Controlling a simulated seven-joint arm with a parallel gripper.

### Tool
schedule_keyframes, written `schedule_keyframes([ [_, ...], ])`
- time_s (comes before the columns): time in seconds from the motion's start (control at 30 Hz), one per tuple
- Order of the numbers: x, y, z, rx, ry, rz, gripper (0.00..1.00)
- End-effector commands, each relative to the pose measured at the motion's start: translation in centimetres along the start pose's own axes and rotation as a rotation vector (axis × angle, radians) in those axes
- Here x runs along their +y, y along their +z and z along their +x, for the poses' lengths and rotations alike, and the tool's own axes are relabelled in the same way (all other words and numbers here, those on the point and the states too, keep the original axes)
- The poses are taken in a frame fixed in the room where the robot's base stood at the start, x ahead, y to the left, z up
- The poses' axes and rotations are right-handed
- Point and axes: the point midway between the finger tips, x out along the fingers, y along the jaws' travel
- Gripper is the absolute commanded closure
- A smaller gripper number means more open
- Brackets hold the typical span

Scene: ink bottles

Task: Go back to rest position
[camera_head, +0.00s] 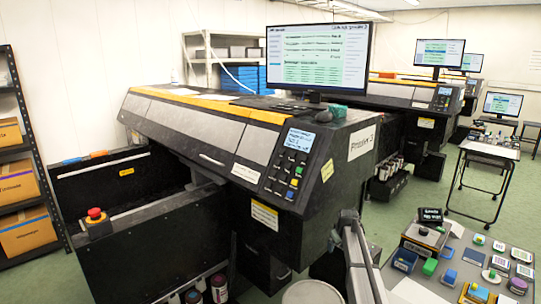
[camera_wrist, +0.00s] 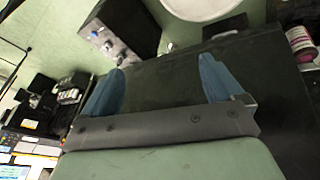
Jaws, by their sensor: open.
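My gripper (camera_wrist: 162,66) shows in the wrist view with its two blue fingers spread wide apart. It is open and nothing is between the fingers. Behind the fingers is a dark, flat surface. An ink bottle with a magenta band (camera_wrist: 300,42) stands at the right edge of the wrist view, apart from the fingers. In the head view, ink bottles (camera_head: 219,288) show at the bottom, low on the front of the large printer (camera_head: 240,150). My arm shows at the lower middle; I cannot make out the fingers there.
A white round bin (camera_head: 311,292) stands on the floor below the printer and shows in the wrist view (camera_wrist: 200,6). A grey table (camera_head: 455,262) with several small blocks and cards is at lower right. A shelf with boxes (camera_head: 22,183) is at left. Green floor lies between.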

Motion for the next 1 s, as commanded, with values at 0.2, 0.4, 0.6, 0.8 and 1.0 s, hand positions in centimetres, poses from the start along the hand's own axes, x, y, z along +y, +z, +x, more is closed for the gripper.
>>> schedule_keyframes([
  [0.2, -11.4, 6.7, 5.1, -0.086, -0.086, -0.046, 0.06],
  [0.4, -20.2, 13.5, 8.2, -0.175, -0.158, -0.096, 0.06],
  [0.6, -27.2, 21.2, 10.1, -0.272, -0.219, -0.119, 0.06],
  [0.8, -31.5, 30.0, 11.0, -0.393, -0.260, -0.056, 0.06],
  [1.0, -34.7, 39.0, 10.8, -0.526, -0.285, 0.047, 0.06],
])
